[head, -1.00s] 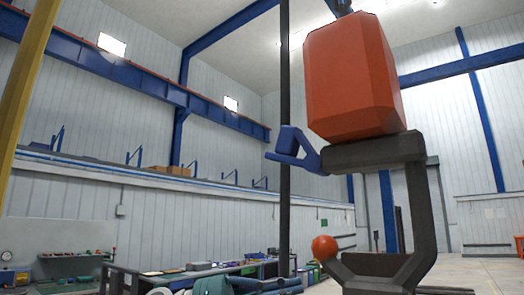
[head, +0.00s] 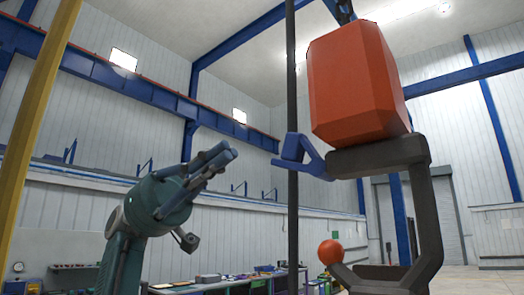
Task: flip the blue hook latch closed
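The blue hook latch (head: 312,165) juts out to the left from the upper end of the dark grey hook (head: 436,215), its tip angled up, away from the hook's lower tip. The hook hangs below a large orange-red block (head: 357,82). An orange ball (head: 330,252) sits at the hook's lower tip. My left gripper (head: 222,158) is raised to the left of the latch, clear of it and pointing up and right. Its fingers overlap in this view, so how far apart they are is unclear. My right gripper is not in view.
A dark vertical pole (head: 292,110) stands behind the latch. A yellow post (head: 40,130) rises at the far left. A cluttered workbench (head: 225,284) lies low in the background. Open air separates my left gripper from the latch.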

